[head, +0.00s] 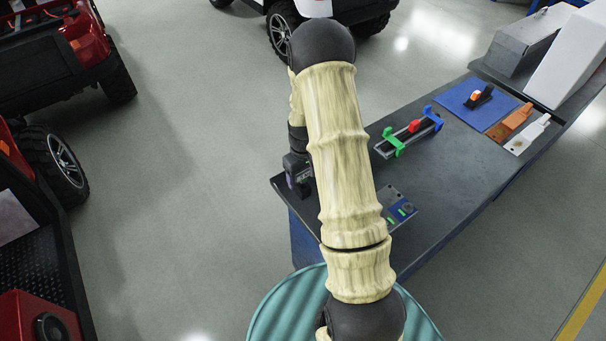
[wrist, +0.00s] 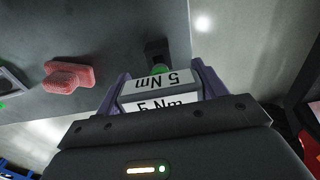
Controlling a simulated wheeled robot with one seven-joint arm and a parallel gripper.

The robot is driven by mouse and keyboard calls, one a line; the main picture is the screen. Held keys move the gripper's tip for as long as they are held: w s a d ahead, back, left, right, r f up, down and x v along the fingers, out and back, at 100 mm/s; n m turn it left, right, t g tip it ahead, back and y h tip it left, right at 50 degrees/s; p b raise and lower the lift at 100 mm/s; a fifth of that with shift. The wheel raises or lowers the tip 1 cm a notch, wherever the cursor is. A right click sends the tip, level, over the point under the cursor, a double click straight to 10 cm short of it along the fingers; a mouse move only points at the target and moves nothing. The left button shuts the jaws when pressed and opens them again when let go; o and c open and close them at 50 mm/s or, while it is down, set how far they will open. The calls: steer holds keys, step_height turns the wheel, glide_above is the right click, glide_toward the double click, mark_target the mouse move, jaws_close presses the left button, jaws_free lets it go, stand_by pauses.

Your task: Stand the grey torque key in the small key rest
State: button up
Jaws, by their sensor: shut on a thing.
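My gripper (wrist: 160,88) is shut on a pale block with two "5 Nm" labels, which I take to be the grey torque key (wrist: 160,104). The key sits between the two purple-grey fingers in the wrist view. Just beyond it, near the bench edge, is a small black piece (wrist: 156,50) with a green patch beside the key. It may be the small key rest, but I cannot tell for sure, nor whether the key touches it. In the head view my gripper (head: 297,178) is over the bench's near left corner, and the key cannot be made out.
A red ridged piece (wrist: 68,75) is on the bench (wrist: 110,30), left of the key. A rail fixture (head: 408,135) with green and blue ends and a blue mat (head: 460,94) are farther along the bench. A small panel (head: 402,209) lies beside my arm. Floor lies left of the bench.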

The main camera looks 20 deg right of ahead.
steer(key=shift+f+b, duration=0.7)
steer(key=shift+f, duration=0.4)
steer(key=o, duration=1.8)
steer(key=shift+c, duration=0.2)
steer(key=shift+r, duration=0.15)
step_height(320, 180, up, 17)
steer(key=b, duration=0.2)
steer(key=shift+b, duration=0.3)
steer(key=shift+a+r, duration=0.1)
steer(key=s+a+m+t, duration=0.1)
steer(key=s+a, duration=0.4)
steer(key=s, duration=0.3)
steer(key=s+a+m+t, duration=0.1)
steer(key=s+a, duration=0.4)
steer(key=s, duration=0.3)
steer(key=shift+r+t, duration=0.3)
